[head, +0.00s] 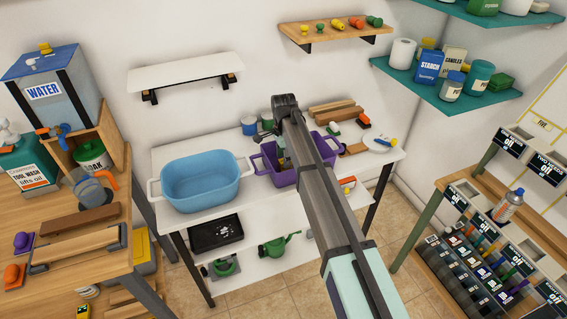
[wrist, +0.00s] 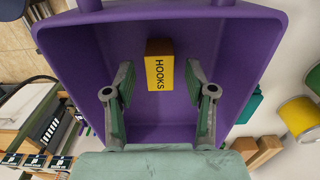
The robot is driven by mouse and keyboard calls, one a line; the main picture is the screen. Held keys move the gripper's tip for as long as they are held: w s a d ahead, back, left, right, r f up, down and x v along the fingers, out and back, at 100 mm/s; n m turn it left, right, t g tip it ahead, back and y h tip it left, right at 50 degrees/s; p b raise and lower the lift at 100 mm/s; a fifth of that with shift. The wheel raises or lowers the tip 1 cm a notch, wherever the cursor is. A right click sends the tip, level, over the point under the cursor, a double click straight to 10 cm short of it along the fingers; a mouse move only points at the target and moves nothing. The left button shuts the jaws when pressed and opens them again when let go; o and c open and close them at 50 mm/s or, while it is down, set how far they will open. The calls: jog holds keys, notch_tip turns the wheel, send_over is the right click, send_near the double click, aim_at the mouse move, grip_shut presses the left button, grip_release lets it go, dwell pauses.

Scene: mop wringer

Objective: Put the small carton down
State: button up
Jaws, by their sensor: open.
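The small carton is a yellow and brown box marked HOOKS (wrist: 158,68) inside the purple tub (wrist: 85,62) in the wrist view. It appears to rest against the tub's inside, with purple all around it. My gripper (wrist: 159,84) is open, its fingers also inside the tub. One finger is on each side of the carton's near end, with a clear gap on both sides. In the head view the purple tub (head: 262,168) stands on the white table, and my arm hides most of its inside and my gripper.
A blue basin (head: 200,182) stands left of the tub on the white table (head: 170,155). A white shelf (head: 185,73) and a wooden shelf (head: 335,32) hang on the wall behind.

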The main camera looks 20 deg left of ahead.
notch_tip(320, 180, up, 10)
jog(key=b, duration=0.1)
jog(key=shift+f+b, duration=0.25)
jog(key=shift+b, duration=0.05)
